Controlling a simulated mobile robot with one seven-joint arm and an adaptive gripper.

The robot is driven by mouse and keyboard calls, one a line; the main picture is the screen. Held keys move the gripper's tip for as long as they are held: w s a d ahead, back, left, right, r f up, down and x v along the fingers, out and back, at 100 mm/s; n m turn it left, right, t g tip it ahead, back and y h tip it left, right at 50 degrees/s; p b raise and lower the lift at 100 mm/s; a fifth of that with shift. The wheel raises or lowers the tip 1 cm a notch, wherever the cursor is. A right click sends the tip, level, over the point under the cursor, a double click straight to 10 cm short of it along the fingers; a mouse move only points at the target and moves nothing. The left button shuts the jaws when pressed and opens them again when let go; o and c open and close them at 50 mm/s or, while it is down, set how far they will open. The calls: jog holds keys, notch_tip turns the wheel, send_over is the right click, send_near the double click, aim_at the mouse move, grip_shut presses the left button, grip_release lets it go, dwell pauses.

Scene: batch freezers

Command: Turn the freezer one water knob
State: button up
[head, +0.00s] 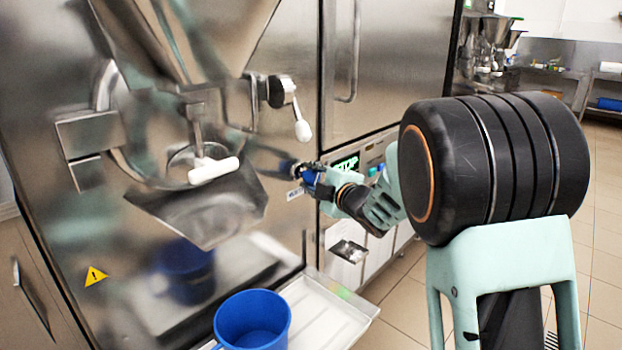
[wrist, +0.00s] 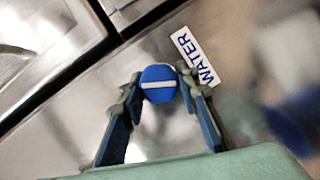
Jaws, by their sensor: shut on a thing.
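The water knob (wrist: 158,84) is a round blue knob with a white bar across its face, in the wrist view. It sits on the steel freezer front beside a white label reading WATER (wrist: 195,55). My gripper (wrist: 159,88) has a finger on each side of the knob and is shut on it. In the head view my gripper (head: 310,178) reaches the freezer front (head: 300,120) to the right of the spout, and the knob is mostly hidden by the fingers. In the wrist view the white bar lies nearly level, tilted slightly.
A blue bucket (head: 252,320) is below, by a white drip tray (head: 325,312). Tiled floor is open at right.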

jog(key=o, duration=1.2)
jog(key=shift+c, duration=0.2)
jog(key=v, duration=1.2)
